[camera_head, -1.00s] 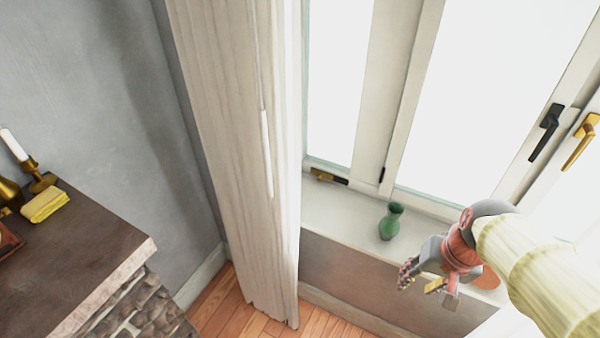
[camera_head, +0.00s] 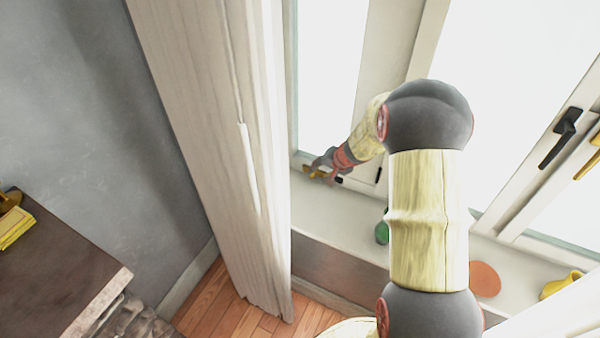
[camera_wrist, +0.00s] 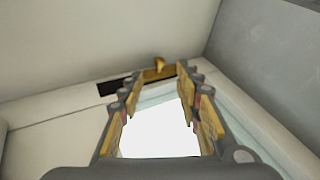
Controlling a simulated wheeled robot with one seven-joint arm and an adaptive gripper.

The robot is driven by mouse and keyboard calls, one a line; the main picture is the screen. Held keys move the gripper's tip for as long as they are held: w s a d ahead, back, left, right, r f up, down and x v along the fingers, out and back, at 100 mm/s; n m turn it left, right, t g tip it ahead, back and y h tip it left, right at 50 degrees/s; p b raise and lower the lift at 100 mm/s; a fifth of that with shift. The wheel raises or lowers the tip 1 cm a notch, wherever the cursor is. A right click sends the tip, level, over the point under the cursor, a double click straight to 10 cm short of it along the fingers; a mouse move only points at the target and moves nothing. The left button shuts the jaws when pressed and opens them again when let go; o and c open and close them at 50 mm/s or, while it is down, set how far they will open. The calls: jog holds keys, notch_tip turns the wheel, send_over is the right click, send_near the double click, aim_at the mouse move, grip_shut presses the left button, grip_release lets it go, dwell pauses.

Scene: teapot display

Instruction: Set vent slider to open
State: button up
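The vent slider (camera_wrist: 159,73) is a brass bar with a small raised knob, set in the pale window frame beside a black slot (camera_wrist: 114,87). In the wrist view it lies ahead, between and just beyond my fingertips. My gripper (camera_wrist: 157,82) is open, with a finger on each side of the knob in the picture and nothing between them. I cannot tell whether it touches the slider. In the head view my gripper (camera_head: 318,169) is at the window frame's lower left corner and hides much of the slider; a dark bit of the slot shows beside it.
A green vase (camera_head: 382,232) on the sill (camera_head: 335,222) is partly hidden behind my arm. An orange-brown round thing (camera_head: 485,279) and a yellow object (camera_head: 560,284) are further right. A pale curtain (camera_head: 215,130) hangs close left of my gripper. Window handles (camera_head: 560,137) are at right.

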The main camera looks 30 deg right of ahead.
aim_at(313, 176)
jog(key=shift+b+x, duration=0.8)
jog(key=shift+x, duration=3)
jog(key=shift+c, duration=1.2)
grip_shut()
